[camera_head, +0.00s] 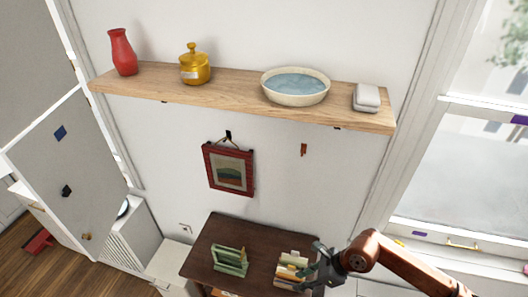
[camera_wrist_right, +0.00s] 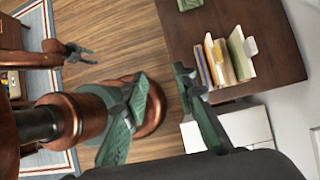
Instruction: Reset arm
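My right arm comes in from the lower right of the head view. Its gripper (camera_head: 314,264) is in front of the dark brown table, close to the books at the table's right side. In the right wrist view the two green-padded fingers of this gripper (camera_wrist_right: 160,78) stand apart with nothing between them. My left gripper (camera_wrist_right: 82,54) shows small at the upper left of the right wrist view, over the wooden floor. Its prongs look spread and empty. It is not in the head view.
The dark table (camera_head: 220,229) bears a green rack (camera_head: 230,261) and several books (camera_head: 289,268). Above it hang a red-framed picture (camera_head: 229,170) and a wooden shelf (camera_head: 226,92) with a red vase (camera_head: 122,52), yellow jar (camera_head: 195,68), water bowl (camera_head: 295,87) and white box (camera_head: 366,98).

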